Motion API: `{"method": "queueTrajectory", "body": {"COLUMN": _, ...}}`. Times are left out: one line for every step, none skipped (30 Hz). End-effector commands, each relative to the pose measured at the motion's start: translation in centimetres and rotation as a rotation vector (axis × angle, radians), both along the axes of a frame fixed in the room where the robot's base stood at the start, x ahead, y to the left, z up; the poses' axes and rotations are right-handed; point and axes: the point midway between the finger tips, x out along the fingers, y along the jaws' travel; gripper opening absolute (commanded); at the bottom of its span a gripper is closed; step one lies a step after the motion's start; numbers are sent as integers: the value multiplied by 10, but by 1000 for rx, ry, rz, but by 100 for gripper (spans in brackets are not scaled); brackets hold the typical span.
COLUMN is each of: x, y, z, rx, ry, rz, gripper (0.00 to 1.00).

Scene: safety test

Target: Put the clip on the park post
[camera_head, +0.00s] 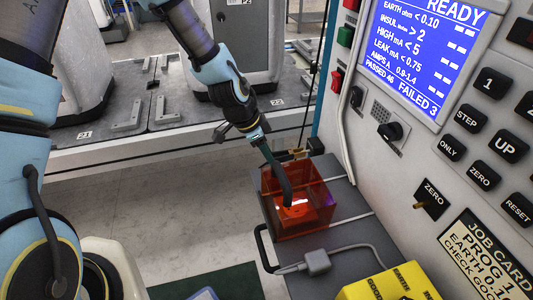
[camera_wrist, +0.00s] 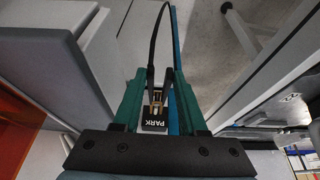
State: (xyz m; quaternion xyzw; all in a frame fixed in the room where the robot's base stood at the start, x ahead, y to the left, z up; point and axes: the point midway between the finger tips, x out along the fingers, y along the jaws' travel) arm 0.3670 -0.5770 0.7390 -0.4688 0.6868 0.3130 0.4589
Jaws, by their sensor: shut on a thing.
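My gripper (camera_head: 262,141) points down at the back left corner of the orange box in the head view. A black cable (camera_wrist: 157,38) runs away from the fingertips. A black block marked PARK (camera_wrist: 154,126) shows between the fingers, with brass-coloured metal (camera_wrist: 156,98) at its edge. I cannot tell whether this metal is the post or part of the clip, nor whether clip and post touch.
The see-through orange box (camera_head: 318,212) stands on a grey shelf (camera_head: 342,240), with a dark curved piece (camera_head: 279,174) reaching into it. A grey plug (camera_head: 317,262) and yellow box (camera_head: 392,284) lie in front. The tester panel (camera_head: 440,165) walls the right side.

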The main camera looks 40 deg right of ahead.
Motion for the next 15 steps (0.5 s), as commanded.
{"method": "queueTrajectory", "body": {"x": 0, "y": 0, "z": 0, "rx": 0, "ry": 0, "rz": 0, "gripper": 1}}
{"method": "queueTrajectory", "body": {"x": 0, "y": 0, "z": 0, "rx": 0, "ry": 0, "rz": 0, "gripper": 1}}
{"method": "queueTrajectory", "body": {"x": 0, "y": 0, "z": 0, "rx": 0, "ry": 0, "rz": 0, "gripper": 1}}
{"method": "queueTrajectory", "body": {"x": 0, "y": 0, "z": 0, "rx": 0, "ry": 0, "rz": 0, "gripper": 1}}
{"method": "queueTrajectory", "body": {"x": 0, "y": 0, "z": 0, "rx": 0, "ry": 0, "rz": 0, "gripper": 1}}
{"method": "queueTrajectory", "body": {"x": 0, "y": 0, "z": 0, "rx": 0, "ry": 0, "rz": 0, "gripper": 1}}
{"method": "queueTrajectory", "body": {"x": 0, "y": 0, "z": 0, "rx": 0, "ry": 0, "rz": 0, "gripper": 1}}
{"method": "queueTrajectory", "body": {"x": 0, "y": 0, "z": 0, "rx": 0, "ry": 0, "rz": 0, "gripper": 1}}
{"method": "queueTrajectory", "body": {"x": 0, "y": 0, "z": 0, "rx": 0, "ry": 0, "rz": 0, "gripper": 1}}
{"method": "queueTrajectory", "body": {"x": 0, "y": -1, "z": 0, "rx": 0, "ry": 0, "rz": 0, "gripper": 1}}
{"method": "queueTrajectory", "body": {"x": 0, "y": -1, "z": 0, "rx": 0, "ry": 0, "rz": -1, "gripper": 1}}
{"method": "queueTrajectory", "body": {"x": -1, "y": -2, "z": 0, "rx": 0, "ry": 0, "rz": -1, "gripper": 1}}
{"method": "queueTrajectory", "body": {"x": -1, "y": -2, "z": 0, "rx": 0, "ry": 0, "rz": -1, "gripper": 1}}
{"method": "queueTrajectory", "body": {"x": -1, "y": -3, "z": 0, "rx": 0, "ry": 0, "rz": -1, "gripper": 1}}
{"method": "queueTrajectory", "body": {"x": -2, "y": -4, "z": 0, "rx": 0, "ry": 0, "rz": -1, "gripper": 1}}
